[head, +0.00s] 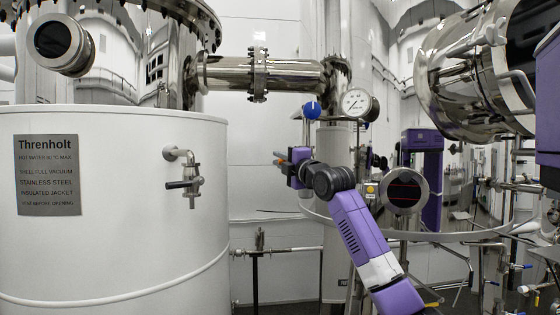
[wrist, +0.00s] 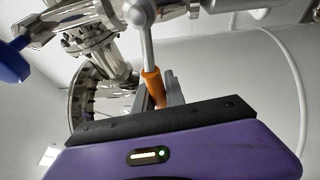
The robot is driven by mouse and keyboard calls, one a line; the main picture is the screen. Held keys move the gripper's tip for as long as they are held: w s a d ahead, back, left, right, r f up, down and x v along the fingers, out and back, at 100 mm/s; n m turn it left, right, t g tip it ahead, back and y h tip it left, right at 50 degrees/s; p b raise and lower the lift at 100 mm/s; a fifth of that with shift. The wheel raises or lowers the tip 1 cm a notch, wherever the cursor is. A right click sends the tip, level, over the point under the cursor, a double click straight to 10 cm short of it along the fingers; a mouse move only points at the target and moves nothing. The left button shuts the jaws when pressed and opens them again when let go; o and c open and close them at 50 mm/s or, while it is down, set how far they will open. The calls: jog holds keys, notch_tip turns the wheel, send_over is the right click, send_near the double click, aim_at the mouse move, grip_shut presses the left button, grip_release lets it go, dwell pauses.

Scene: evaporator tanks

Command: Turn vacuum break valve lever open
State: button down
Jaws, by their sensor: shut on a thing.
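A lever with an orange grip (wrist: 152,82) on a shiny metal rod shows in the wrist view, running up from between the jaws to a round metal ball. I take it as the vacuum break valve lever. My gripper (wrist: 157,97) is shut on the orange grip, its grey fingers on either side. In the head view my gripper (head: 284,158) is at the middle, left of its purple wrist, with a small bit of orange at its tip. The valve body is hard to make out there.
A white tank (head: 110,240) with a small tap (head: 184,178) stands left. A thick steel pipe (head: 290,75) crosses above. A low pipe with a fitting (head: 260,240) runs below.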

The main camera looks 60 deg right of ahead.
jog(key=shift+f, duration=0.15)
jog(key=s+d+f+n+g+y, duration=0.1)
jog(key=s+d+f+n+g, duration=0.1)
jog(key=f+n, duration=0.6)
jog(key=shift+s+d+n+g+y, duration=0.35)
jog(key=shift+s+n+g, duration=0.25)
jog(key=shift+n+g, duration=0.7)
jog(key=shift+d, duration=0.1)
jog(key=c, duration=1.4)
grip_release()
